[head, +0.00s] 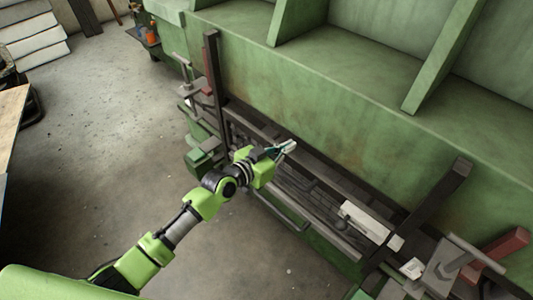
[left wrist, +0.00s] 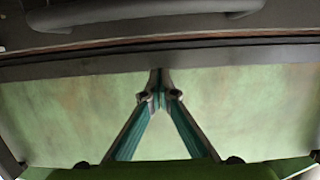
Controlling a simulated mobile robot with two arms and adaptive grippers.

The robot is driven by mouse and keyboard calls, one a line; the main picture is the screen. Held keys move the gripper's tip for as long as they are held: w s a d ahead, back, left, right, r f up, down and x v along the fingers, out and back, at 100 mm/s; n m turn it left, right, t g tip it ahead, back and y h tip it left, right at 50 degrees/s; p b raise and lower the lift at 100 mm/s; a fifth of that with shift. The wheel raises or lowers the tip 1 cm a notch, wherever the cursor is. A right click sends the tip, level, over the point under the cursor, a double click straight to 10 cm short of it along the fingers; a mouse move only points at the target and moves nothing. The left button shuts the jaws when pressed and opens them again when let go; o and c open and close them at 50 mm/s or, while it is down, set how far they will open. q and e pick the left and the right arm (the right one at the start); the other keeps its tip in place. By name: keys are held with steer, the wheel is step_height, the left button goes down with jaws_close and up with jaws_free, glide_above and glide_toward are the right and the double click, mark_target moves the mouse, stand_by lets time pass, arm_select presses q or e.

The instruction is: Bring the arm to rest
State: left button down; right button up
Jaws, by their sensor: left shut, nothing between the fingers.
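My left arm reaches in from the lower left in the head view, with green links and dark joints. Its gripper (head: 287,148) is over the bed of the green machine (head: 370,130). In the left wrist view the two teal-lined fingers meet at their tips (left wrist: 159,77), so the gripper is shut with nothing between them. A plain green machine face (left wrist: 240,110) fills the view behind the fingers. My right gripper is not in view.
Dark rails (head: 310,206) run along the machine's front, with a dark upright post (head: 213,80) at left and a slanted bar (head: 435,205) at right. A pale block (head: 366,220) lies on the rails. Open concrete floor (head: 110,140) lies to the left.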

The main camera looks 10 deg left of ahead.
arm_select(q)
steer(key=v, duration=0.9)
steer(key=s+a+f+n+g+y, duration=0.15)
steer(key=a+f, duration=0.25)
steer(key=f, duration=0.6)
steer(key=s+a+f+n+y, duration=0.25)
steer(key=a+f, duration=0.25)
steer(key=f, duration=0.6)
steer(key=s+a+f+g+y, duration=0.1)
steer(key=s+a+f+y, duration=0.1)
steer(key=s+f, duration=0.45)
steer(key=s+a+f+g+y, duration=0.1)
steer(key=s+a+f+g, duration=0.15)
steer(key=f, duration=0.65)
steer(key=s+f+g, duration=0.2)
steer(key=s+f, duration=0.3)
steer(key=s, duration=0.6)
steer(key=s+a+f+g+y, duration=0.1)
steer(key=s+f, duration=0.5)
steer(key=s, duration=0.6)
steer(key=s+f+g+y, duration=0.1)
steer(key=s+f+g, duration=0.2)
steer(key=s, duration=0.9)
step_height(320, 180, down, 3)
steer(key=shift+s+a+r+n+b, duration=0.1)
steer(key=shift+s+a+n+b, duration=0.2)
steer(key=shift+n+b, duration=0.15)
steer(key=shift+w, duration=0.1)
